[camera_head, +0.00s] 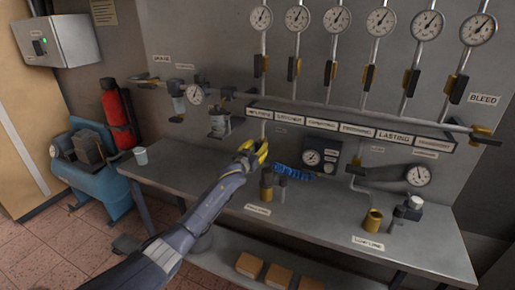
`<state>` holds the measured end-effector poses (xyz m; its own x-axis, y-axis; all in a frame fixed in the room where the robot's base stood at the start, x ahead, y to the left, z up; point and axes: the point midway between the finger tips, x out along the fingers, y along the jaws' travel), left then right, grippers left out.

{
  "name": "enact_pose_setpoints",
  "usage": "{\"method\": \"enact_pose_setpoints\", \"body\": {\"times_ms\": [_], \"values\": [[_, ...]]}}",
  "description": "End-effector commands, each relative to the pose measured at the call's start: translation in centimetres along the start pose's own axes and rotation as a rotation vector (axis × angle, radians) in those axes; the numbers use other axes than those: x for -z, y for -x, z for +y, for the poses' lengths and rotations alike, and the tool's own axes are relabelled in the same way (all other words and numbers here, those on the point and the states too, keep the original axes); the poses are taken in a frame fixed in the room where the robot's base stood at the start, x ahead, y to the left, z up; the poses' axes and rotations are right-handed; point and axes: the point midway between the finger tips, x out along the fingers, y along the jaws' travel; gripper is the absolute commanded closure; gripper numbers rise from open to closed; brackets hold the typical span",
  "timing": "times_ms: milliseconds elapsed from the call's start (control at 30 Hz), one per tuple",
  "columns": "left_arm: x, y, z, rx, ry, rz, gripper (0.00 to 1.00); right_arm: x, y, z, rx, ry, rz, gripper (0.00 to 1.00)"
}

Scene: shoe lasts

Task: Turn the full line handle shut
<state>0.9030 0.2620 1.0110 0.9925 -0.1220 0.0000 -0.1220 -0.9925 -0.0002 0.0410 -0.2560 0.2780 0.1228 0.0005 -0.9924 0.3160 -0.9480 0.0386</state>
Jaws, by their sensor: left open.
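My left gripper (257,151) has yellow fingers and reaches up from the bottom left over the workbench (190,175). Its fingers are apart and it looks empty. It is just below the long label rail (350,124) on the wall panel, left of a small black gauge box (321,156). Several black valve handles (293,69) sit on vertical pipes under the round gauges (297,18). More valve fittings are on the left pipe (155,84) and at the right end near the BLEED label (484,100). I cannot read which handle is the full line one. My right gripper is not in view.
Brass fittings (373,220) and blue coiled hose (294,172) are on the bench. A white cup (140,155) stands at its left end. A blue compressor (95,180) and red cylinder (118,115) are left of the bench. The bench's left part is mostly clear.

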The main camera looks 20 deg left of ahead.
Motion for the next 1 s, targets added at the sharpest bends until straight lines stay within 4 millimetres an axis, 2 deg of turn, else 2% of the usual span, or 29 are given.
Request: {"method": "enact_pose_setpoints", "body": {"times_ms": [167,500,767,1000], "values": [[0.01,0.00,0.00,0.000,0.000,0.000,0.61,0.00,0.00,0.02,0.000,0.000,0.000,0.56],[0.01,0.01,-0.01,0.000,0.000,0.000,1.00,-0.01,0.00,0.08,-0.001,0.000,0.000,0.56],[0.01,0.01,-0.01,0.000,-0.005,0.000,1.00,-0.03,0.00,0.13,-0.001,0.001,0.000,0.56],[0.01,0.01,0.06,0.001,-0.085,0.000,1.00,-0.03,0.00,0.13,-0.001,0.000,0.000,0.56]]}}
